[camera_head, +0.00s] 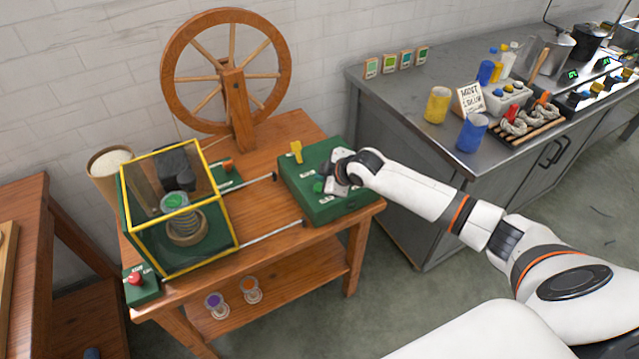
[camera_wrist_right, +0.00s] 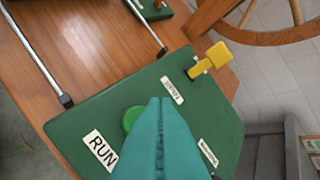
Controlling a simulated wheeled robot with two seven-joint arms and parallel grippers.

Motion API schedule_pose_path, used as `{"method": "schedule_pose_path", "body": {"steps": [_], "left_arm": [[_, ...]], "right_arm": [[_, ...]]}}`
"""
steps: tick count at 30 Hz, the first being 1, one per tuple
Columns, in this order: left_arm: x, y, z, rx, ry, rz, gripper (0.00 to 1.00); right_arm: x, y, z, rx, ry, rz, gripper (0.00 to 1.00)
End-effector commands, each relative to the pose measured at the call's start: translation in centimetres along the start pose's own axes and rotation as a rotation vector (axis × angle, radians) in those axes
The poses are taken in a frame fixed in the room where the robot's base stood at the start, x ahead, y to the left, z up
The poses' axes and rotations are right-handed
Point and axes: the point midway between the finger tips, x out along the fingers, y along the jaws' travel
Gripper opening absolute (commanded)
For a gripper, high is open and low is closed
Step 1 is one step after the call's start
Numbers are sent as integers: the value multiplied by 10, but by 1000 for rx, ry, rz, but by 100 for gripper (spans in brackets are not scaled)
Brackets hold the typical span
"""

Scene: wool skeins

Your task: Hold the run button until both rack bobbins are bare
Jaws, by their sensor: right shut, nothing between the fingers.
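The green control box (camera_head: 350,200) sits on the right of the wooden table. Its round green button (camera_head: 318,187) also shows in the right wrist view (camera_wrist_right: 131,119), next to a RUN label (camera_wrist_right: 100,150). My right gripper (camera_head: 335,186) is shut and empty, its teal fingers (camera_wrist_right: 160,100) over the box close beside the button, partly overlapping it in the wrist view. I cannot tell whether they touch it. A purple-topped bobbin (camera_head: 215,304) and an orange-topped bobbin (camera_head: 250,289) stand at the lower shelf; whether these are the rack bobbins is unclear. My left gripper is not in view.
A yellow-framed clear guard (camera_head: 236,238) covers a spool with a green top (camera_head: 174,202). A yellow lever (camera_wrist_right: 211,57) stands on the control box. A red button (camera_head: 136,278) sits at the table's front left. A spinning wheel (camera_head: 165,70) stands behind.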

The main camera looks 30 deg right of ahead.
Motion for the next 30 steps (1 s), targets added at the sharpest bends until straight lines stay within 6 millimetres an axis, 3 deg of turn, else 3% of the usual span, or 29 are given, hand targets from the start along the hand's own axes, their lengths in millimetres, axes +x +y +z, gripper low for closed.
{"method": "schedule_pose_path", "body": {"steps": [1, 9, 25, 28, 30], "left_arm": [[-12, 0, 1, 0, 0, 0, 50], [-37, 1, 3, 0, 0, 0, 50], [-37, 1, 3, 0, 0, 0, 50], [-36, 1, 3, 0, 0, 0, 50], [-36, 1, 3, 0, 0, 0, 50]], "right_arm": [[-8, -6, 6, 0, 0, 0, 0], [-26, -19, 18, 0, 0, 0, 0], [-25, -18, 18, 0, 0, 0, 0], [-25, -9, 20, 4, -1, 12, 0], [-25, 12, 25, 14, -1, 39, 0]]}}
